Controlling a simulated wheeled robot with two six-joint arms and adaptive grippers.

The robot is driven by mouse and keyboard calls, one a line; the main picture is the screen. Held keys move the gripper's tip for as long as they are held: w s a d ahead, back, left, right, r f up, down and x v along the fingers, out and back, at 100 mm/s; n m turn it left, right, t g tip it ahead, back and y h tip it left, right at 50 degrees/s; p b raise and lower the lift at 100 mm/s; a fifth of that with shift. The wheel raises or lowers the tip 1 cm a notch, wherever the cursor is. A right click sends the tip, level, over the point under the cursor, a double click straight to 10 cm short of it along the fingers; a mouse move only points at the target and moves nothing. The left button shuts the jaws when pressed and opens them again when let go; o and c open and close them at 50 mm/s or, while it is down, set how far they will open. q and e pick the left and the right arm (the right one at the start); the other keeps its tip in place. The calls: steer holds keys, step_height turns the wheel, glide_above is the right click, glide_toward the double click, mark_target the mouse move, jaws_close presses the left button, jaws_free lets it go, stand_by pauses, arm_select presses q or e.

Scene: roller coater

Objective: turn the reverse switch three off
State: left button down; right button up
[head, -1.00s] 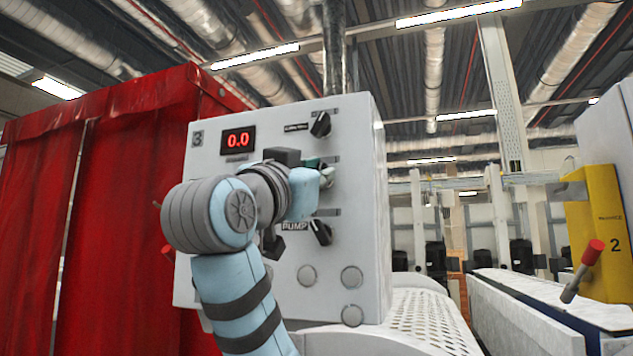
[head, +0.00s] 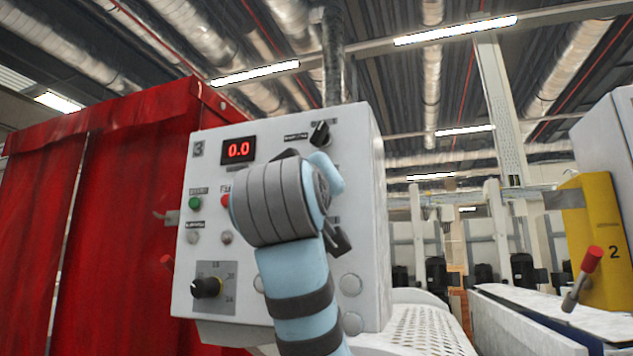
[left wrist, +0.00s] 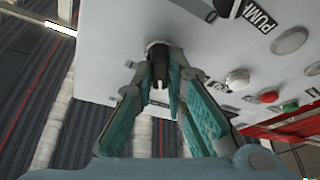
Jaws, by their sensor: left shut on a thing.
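The grey-white control panel (head: 352,125), marked 3, stands in the middle of the head view. A black rotary switch (head: 320,133) sits at its top right, its label too small to read. The pump switch (head: 338,241) is lower down, partly behind my arm; its label (left wrist: 262,18) shows in the left wrist view. Between these two, my arm hides the panel in the head view. In the left wrist view my left gripper (left wrist: 158,70) is shut on a dark switch knob (left wrist: 158,82) that stands out from the panel face. I cannot read this knob's label or setting.
The panel's left side has a display (head: 238,150) reading 0.0, a green button (head: 195,203) and a black dial (head: 206,287). A red curtain (head: 125,220) hangs at left. A red-handled lever (head: 592,258) on a yellow plate (head: 605,215) is at right.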

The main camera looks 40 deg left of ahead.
arm_select(q)
steer(key=shift+n, duration=0.3)
steer(key=c, duration=1.6)
jaws_free()
steer(key=v, duration=1.2)
